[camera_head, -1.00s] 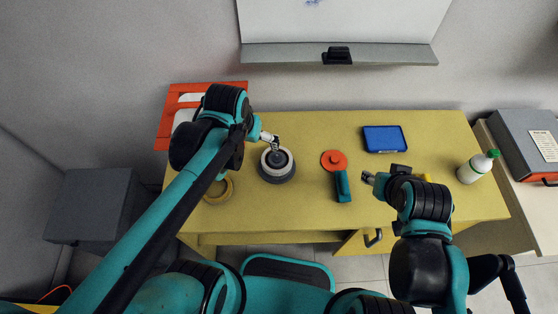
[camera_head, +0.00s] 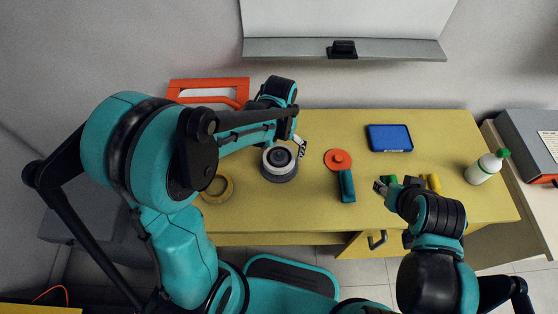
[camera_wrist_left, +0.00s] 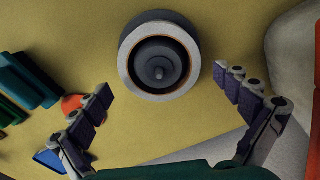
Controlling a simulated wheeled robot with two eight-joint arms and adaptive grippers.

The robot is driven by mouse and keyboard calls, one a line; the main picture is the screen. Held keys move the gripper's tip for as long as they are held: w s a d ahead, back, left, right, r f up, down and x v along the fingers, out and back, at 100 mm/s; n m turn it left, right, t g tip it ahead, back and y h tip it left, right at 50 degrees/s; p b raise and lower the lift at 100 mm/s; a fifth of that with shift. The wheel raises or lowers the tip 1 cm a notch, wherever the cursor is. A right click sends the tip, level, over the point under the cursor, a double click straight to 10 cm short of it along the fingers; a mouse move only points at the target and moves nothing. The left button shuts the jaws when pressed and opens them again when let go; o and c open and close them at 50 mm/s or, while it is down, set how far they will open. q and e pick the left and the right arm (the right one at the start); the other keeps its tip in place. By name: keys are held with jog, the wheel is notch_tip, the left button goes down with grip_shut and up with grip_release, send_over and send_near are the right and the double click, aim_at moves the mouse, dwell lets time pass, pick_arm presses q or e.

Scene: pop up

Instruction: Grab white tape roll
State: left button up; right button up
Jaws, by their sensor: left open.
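The white tape roll (camera_head: 279,158) stands on the yellow table, stacked on a dark grey roll, with a dark round piece in its middle. In the left wrist view the white tape roll (camera_wrist_left: 134,62) is at the top centre, ahead of the fingers. My left gripper (camera_head: 301,146) is just above and right of the roll in the head view; in the left wrist view it (camera_wrist_left: 165,82) is open, with nothing between its fingers. My right gripper (camera_head: 380,187) is over the table's right half; its jaw opening is too small to tell.
An orange disc (camera_head: 338,160) and a teal block (camera_head: 346,185) lie right of the rolls. A yellow tape roll (camera_head: 217,188) lies left. A blue tray (camera_head: 390,138) and a white bottle (camera_head: 487,167) are further right. The wall shelf (camera_head: 400,50) is behind.

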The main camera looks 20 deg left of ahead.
pick_arm(q)
notch_tip(320, 180, down, 2)
jog(key=shift+f, duration=0.2)
jog(key=shift+r, duration=0.1)
jog(key=c, duration=1.2)
jog(key=shift+o, duration=0.2)
jog(key=shift+r, duration=0.1)
